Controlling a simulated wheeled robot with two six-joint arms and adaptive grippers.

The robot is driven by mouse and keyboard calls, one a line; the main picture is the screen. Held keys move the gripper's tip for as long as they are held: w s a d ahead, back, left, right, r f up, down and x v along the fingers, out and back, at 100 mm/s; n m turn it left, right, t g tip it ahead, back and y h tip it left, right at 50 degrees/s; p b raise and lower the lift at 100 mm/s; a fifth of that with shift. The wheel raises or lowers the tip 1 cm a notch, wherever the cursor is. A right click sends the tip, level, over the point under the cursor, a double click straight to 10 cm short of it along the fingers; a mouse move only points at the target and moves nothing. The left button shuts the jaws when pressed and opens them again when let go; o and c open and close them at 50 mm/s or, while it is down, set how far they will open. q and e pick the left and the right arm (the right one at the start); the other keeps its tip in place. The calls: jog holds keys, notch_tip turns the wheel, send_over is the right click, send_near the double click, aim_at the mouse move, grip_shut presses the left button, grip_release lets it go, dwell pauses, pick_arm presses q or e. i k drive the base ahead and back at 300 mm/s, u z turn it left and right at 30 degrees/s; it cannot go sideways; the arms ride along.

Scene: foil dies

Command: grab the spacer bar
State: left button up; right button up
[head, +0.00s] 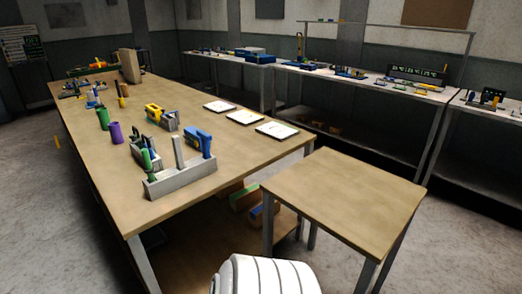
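I cannot make out for certain which thing is the spacer bar. A flat grey bar (179,152) stands upright at a light grey caddy (180,181) near the front of the long wooden table. The caddy also holds green-handled tools (147,158) and a blue tool (198,140). Neither of my grippers shows in the head view.
The long table (215,170) also bears a purple cylinder (116,133), a green cylinder (103,118), a yellow tool (155,112) and three flat white-topped panels (277,130). A smaller table (340,200) at the right is bare. Benches (370,80) line the back wall.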

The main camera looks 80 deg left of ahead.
aim_at(178, 151)
jog(key=u, duration=3.2)
jog(key=i, duration=0.85)
